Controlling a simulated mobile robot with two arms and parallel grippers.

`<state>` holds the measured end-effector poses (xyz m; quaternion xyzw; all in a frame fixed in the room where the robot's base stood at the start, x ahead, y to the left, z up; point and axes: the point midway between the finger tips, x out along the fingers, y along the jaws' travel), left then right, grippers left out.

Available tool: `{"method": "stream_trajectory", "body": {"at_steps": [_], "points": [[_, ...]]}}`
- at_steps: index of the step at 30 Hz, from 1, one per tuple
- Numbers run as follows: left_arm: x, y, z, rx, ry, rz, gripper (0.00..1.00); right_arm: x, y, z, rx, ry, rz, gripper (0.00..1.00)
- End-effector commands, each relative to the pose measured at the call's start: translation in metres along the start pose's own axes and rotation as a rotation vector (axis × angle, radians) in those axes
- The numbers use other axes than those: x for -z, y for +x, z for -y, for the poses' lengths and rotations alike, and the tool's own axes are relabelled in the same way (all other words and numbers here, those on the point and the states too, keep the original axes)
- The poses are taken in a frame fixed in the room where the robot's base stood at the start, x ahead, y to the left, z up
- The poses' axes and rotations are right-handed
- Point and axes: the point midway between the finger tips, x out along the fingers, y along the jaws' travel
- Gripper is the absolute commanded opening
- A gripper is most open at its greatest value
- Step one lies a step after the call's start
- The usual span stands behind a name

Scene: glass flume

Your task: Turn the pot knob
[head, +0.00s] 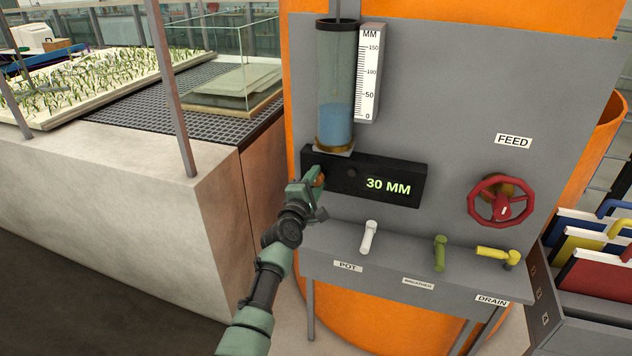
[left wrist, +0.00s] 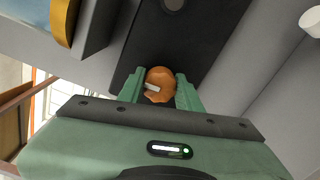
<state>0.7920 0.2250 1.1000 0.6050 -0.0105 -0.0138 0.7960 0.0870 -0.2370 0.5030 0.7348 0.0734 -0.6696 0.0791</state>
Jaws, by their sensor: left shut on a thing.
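The black display box (head: 402,186) on the grey panel reads 30 MM. It has an orange-brown round knob (left wrist: 160,76) with a white pointer mark at its left end, and a dark round knob or button (head: 352,173) further right. My left gripper (head: 316,181) is at the left end of the box, and in the left wrist view its green fingers close on the orange-brown knob from both sides. In the head view the gripper hides most of this knob. A white lever (head: 368,238) stands above the POT label (head: 347,266), apart from the gripper. My right gripper is not in view.
A clear gauge cylinder (head: 336,70) with blue water and a scale (head: 369,75) stands above the box. To the right are a green lever (head: 440,252), a yellow lever (head: 495,252) and a red FEED wheel (head: 501,201). A concrete bench (head: 120,165) is at left.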

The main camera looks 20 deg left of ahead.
Motion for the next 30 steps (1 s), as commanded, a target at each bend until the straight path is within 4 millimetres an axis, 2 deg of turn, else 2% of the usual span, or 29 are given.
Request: {"method": "stream_trajectory", "body": {"at_steps": [30], "points": [[0.0005, 0.0007, -0.0044, -0.008, 0.970, -0.004, 0.00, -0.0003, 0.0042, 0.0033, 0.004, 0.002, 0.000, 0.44]]}}
